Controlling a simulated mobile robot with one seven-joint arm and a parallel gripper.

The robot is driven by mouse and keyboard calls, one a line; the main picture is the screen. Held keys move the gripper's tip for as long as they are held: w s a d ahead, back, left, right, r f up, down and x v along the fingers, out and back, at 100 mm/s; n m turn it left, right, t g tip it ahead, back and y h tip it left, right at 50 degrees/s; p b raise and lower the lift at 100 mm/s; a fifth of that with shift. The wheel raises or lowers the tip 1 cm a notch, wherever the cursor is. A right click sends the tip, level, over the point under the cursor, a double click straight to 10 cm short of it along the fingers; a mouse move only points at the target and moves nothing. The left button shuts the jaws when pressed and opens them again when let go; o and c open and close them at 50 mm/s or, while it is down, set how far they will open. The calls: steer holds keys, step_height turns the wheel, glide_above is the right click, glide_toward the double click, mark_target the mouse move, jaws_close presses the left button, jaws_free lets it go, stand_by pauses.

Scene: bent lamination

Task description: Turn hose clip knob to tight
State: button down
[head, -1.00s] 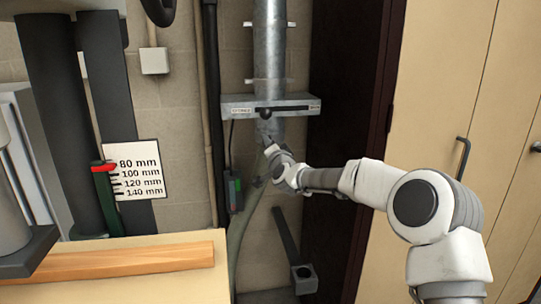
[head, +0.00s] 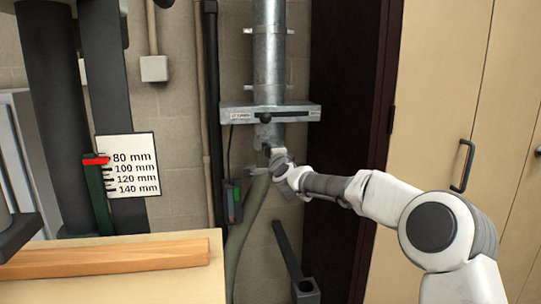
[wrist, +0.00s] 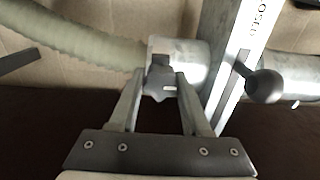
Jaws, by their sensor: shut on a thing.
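A ribbed, greenish hose (wrist: 85,45) joins a short grey metal collar (wrist: 195,62) in the wrist view. A small dark winged knob (wrist: 159,88), which looks like the hose clip's knob, sits on the collar's near side. My gripper (wrist: 166,80) is shut on this knob, one finger on either side. In the head view my gripper (head: 272,160) is at the lower end of the metal pipe (head: 268,60), where the hose (head: 247,220) begins. The clip's band and any tight mark cannot be made out.
A metal slide gate (head: 290,113) with a black ball handle (wrist: 263,87) is close beside my gripper. A workbench (head: 120,275) stands at the lower left, a size chart (head: 128,165) behind it. Tall cupboards (head: 440,80) stand at the right.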

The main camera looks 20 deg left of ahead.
stand_by(0.4)
steer(key=shift+c, duration=1.8)
jaws_free()
steer(key=p+v, duration=0.1)
steer(key=v, duration=1.6)
steer(key=shift+s+d, duration=0.1)
steer(key=shift+s, duration=0.05)
